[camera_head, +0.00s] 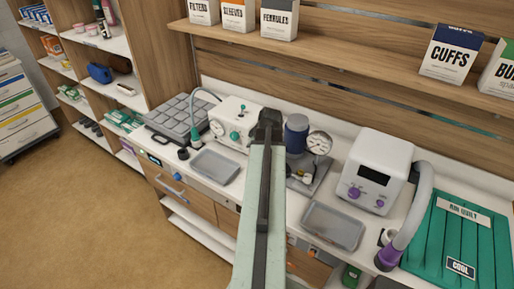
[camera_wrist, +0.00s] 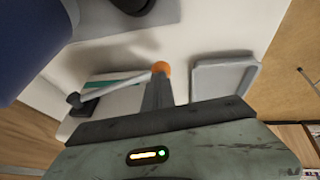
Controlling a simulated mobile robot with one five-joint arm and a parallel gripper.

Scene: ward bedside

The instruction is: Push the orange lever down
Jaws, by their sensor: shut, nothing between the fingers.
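In the wrist view, the orange lever (camera_wrist: 161,68) shows as a round orange knob just beyond my fingertips. A pale grey rod (camera_wrist: 115,80) runs left from beside the knob to a dark block. My gripper (camera_wrist: 157,84) is shut and empty, its dark fingers pointing at the knob and covering its lower edge. I cannot tell whether they touch it. In the head view, my arm reaches over the counter and its dark end (camera_head: 269,125) is beside the blue cylinder. There, my arm hides the lever and the fingertips.
A blue cylinder (camera_head: 297,133) with a gauge (camera_head: 319,144) stands close to the right of my arm. A white machine (camera_head: 235,122) stands to its left. Grey trays (camera_head: 215,166) (camera_head: 333,225) lie on both sides. A white device (camera_head: 377,170) with a hose is farther right.

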